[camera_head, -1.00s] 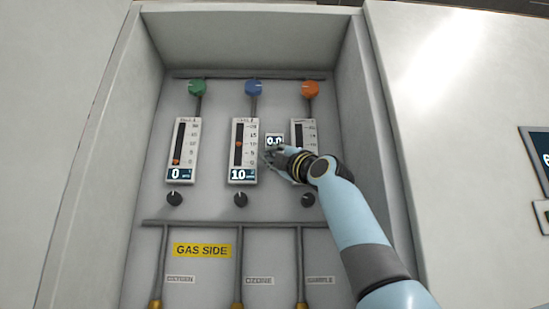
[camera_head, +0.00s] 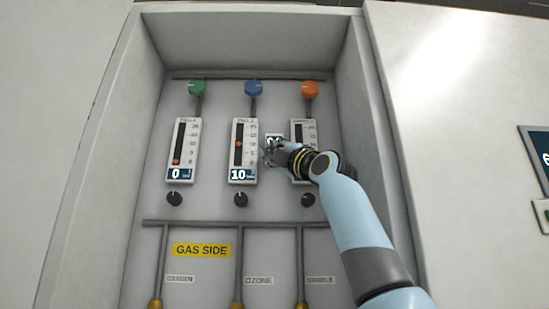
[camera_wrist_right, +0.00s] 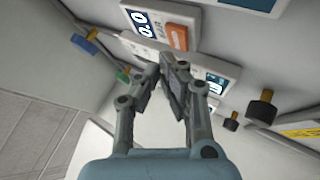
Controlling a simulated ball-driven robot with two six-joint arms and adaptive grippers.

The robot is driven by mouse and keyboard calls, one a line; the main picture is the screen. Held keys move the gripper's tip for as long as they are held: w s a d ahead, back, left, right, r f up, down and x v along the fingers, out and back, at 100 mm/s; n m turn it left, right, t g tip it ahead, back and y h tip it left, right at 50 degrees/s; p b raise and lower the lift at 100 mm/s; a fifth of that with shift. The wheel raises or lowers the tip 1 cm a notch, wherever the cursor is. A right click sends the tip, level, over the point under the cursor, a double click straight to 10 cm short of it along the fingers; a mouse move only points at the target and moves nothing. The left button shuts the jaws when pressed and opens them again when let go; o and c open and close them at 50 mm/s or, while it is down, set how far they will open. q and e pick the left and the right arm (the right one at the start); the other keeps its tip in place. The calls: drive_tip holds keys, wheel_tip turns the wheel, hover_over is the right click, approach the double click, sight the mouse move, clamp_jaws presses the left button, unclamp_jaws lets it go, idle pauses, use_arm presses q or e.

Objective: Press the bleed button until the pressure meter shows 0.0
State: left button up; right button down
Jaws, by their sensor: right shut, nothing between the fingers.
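The pressure meter (camera_head: 270,138) is a small white box between the middle and right flow gauges, mostly covered by my right gripper (camera_head: 267,152) in the head view. In the right wrist view the pressure meter (camera_wrist_right: 152,14) reads 0.0 on a dark blue display. The orange bleed button (camera_wrist_right: 178,37) is beside that display. My right gripper (camera_wrist_right: 172,68) is shut and empty. Its fingertips appear just below the button in the wrist view; I cannot tell if they touch it. My left gripper is out of view.
A left gauge (camera_head: 183,150) reads 0 and a middle gauge (camera_head: 243,150) reads 10. Green (camera_head: 197,88), blue (camera_head: 254,88) and orange (camera_head: 310,89) knobs sit above. Black knobs and pipes lie below. The recess's right wall (camera_head: 352,120) is close to my arm.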

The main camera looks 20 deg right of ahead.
drive_tip(key=shift+s+a+b, duration=0.15)
drive_tip(key=shift+s+a, duration=0.05)
drive_tip(key=shift+s, duration=0.6)
drive_tip(key=shift+s+a+b, duration=0.15)
drive_tip(key=shift+s+a, duration=0.1)
drive_tip(key=shift+s, duration=0.5)
drive_tip(key=shift+s+a+b, duration=0.15)
drive_tip(key=shift+s+a, duration=0.05)
drive_tip(key=shift+s, duration=0.6)
